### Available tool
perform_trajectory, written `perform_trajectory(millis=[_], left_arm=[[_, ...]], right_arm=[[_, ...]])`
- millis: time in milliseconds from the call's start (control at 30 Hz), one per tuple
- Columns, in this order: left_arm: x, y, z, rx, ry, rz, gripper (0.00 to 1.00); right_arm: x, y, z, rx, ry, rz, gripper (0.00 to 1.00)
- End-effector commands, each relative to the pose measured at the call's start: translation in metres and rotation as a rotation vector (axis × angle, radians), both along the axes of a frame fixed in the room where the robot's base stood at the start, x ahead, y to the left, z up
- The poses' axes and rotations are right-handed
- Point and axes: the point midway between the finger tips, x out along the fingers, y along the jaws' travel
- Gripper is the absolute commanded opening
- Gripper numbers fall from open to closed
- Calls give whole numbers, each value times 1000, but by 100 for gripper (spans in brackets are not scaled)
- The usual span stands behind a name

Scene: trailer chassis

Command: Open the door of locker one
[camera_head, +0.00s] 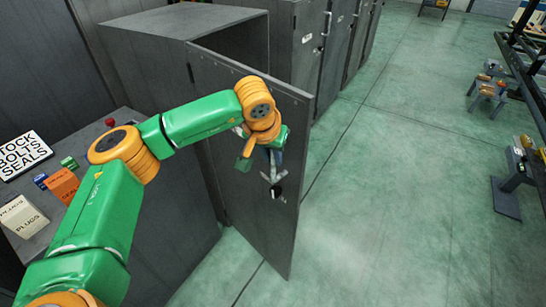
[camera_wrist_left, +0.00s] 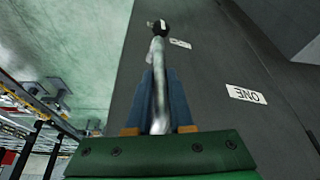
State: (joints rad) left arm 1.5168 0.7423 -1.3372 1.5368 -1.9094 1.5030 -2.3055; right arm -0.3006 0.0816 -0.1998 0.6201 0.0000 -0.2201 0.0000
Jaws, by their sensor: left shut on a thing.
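The grey door of locker one (camera_head: 245,215) stands swung well out from the locker body (camera_head: 180,20) in the head view, hinged at its left edge. A label reading ONE (camera_wrist_left: 245,94) shows upside down on the door in the wrist view. My left gripper (camera_head: 272,168) is at the outer face of the door, near its free edge. In the wrist view its two blue fingers (camera_wrist_left: 160,90) are shut on the silvery door handle (camera_wrist_left: 158,60), which has a dark end. Most of the locker's inside is hidden behind the door. My right gripper is not in view.
More grey lockers (camera_head: 310,45) stand in a row beyond the door. A grey surface at left holds an orange box (camera_head: 63,185), a white plugs box (camera_head: 22,216) and a sign (camera_head: 22,155). The green floor (camera_head: 400,200) right of the door is clear; a dark frame (camera_head: 525,70) stands far right.

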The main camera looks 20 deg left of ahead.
Motion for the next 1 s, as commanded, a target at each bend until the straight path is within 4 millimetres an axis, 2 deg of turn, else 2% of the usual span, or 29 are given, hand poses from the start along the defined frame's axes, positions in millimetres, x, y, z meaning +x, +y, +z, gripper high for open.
perform_trajectory(millis=[400,433,500,533,833,1000], left_arm=[[1,1,2,-1,-5,5,0],[1,1,2,-1,-5,5,25],[1,1,2,0,-4,4,44],[1,1,2,0,-4,4,50],[0,1,3,-1,-3,3,50],[-11,1,31,-2,-8,3,50]], right_arm=[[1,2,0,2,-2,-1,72],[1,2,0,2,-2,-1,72],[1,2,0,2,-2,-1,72],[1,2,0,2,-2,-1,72],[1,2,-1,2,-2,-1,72],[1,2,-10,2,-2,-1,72]])
